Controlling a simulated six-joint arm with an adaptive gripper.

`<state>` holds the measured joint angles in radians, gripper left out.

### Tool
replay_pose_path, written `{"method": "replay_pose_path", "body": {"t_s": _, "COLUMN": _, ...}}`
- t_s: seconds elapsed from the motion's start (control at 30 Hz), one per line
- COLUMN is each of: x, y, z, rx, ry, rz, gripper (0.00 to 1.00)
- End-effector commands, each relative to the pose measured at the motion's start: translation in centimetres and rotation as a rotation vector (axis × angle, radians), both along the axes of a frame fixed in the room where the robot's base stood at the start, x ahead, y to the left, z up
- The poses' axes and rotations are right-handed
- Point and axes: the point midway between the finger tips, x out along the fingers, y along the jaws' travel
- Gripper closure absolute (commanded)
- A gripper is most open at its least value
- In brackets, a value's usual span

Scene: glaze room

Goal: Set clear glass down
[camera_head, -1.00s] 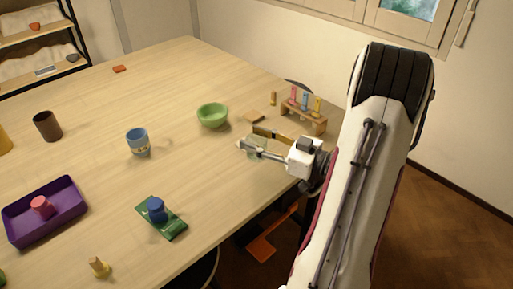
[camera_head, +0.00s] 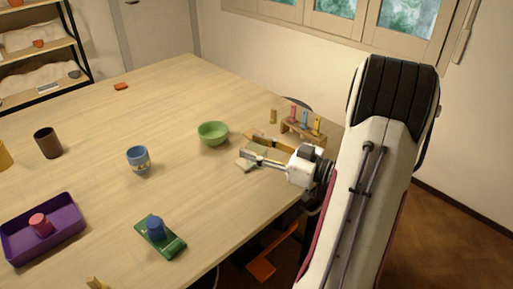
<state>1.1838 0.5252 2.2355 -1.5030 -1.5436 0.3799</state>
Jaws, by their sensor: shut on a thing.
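My gripper (camera_head: 264,150) is at the right part of the wooden table (camera_head: 185,95), reaching in from the right. Its two fingers are shut on the clear glass (camera_head: 258,151), which is small, pale and hard to make out between them. I cannot tell whether the glass touches the table top.
A green bowl (camera_head: 213,134) stands just left of the fingertips. A wooden rack with coloured tubes (camera_head: 304,126) stands behind my gripper. A blue cup (camera_head: 138,159), a blue object on a green base (camera_head: 160,236) and a purple tray (camera_head: 70,238) are further left. Bare table lies between them.

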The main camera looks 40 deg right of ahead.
Motion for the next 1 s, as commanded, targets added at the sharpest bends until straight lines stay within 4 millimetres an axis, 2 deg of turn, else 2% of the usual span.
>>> {"method": "replay_pose_path", "body": {"t_s": 0.37, "x": 0.0, "y": 0.0, "z": -0.1, "rx": 0.0, "ry": -0.001, "rz": -0.001, "gripper": 0.87}}
{"method": "replay_pose_path", "body": {"t_s": 0.57, "x": 0.2, "y": -0.7, "z": -0.9, "rx": 0.002, "ry": 0.001, "rz": -0.027, "gripper": 0.87}}
{"method": "replay_pose_path", "body": {"t_s": 0.77, "x": 0.7, "y": -3.3, "z": -2.5, "rx": 0.003, "ry": 0.0, "rz": -0.132, "gripper": 0.87}}
{"method": "replay_pose_path", "body": {"t_s": 1.0, "x": 0.7, "y": -7.9, "z": -3.7, "rx": 0.001, "ry": 0.0, "rz": -0.32, "gripper": 0.87}}
